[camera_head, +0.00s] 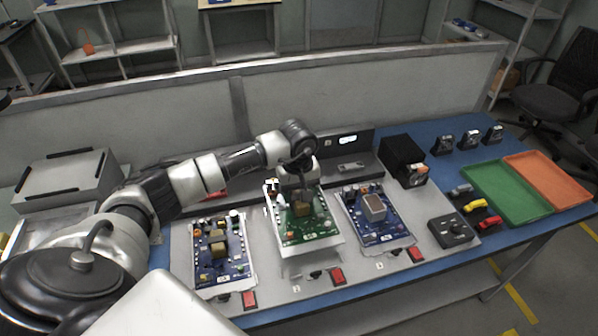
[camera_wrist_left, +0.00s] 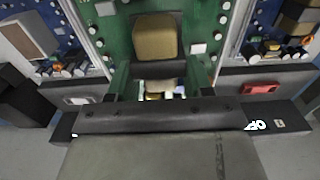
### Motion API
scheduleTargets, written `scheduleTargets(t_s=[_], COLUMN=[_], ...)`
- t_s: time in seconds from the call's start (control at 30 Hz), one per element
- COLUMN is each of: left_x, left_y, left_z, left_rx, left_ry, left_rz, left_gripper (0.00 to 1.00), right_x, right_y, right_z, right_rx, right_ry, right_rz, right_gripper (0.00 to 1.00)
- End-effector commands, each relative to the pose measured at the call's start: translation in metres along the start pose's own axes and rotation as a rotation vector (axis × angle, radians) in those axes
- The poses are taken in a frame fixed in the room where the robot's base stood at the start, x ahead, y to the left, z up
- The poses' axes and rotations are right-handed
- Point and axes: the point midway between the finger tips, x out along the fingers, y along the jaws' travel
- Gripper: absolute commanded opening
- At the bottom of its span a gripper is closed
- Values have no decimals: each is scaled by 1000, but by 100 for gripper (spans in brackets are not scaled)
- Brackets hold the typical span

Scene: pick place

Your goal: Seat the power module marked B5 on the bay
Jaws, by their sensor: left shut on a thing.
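A green circuit board in a white frame (camera_head: 312,228) is at the middle station of the bench, with a tan block (camera_head: 302,209) on it. My left gripper (camera_head: 299,192) is over this board, shut on the board's block. The wrist view shows the tan block (camera_wrist_left: 155,38) by the dark fingers (camera_wrist_left: 158,82). The board's front edge looks raised above the grey fixture (camera_head: 300,265); I cannot tell whether the rest touches. Blue boards stand left (camera_head: 220,250) and right (camera_head: 376,222). The B5 marking is not readable. My right gripper is out of view.
Red buttons (camera_head: 337,276) line the fixture's front. A black box (camera_head: 402,160) and a dark control box (camera_head: 451,230) stand at right. A low wall runs behind.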

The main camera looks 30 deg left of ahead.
Motion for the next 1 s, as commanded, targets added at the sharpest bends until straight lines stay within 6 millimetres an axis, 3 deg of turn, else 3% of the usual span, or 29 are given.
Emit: scheduleTargets(t_s=[0.4, 1.0], left_x=[12, 64], left_y=[1, 1], left_z=[0, -1], left_rx=[-1, 0], left_ry=[1, 3], left_rz=[3, 3], left_gripper=[0, 0], right_x=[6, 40], right_y=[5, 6], right_z=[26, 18], right_rx=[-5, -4], right_ry=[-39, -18], right_rz=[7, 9], right_gripper=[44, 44])
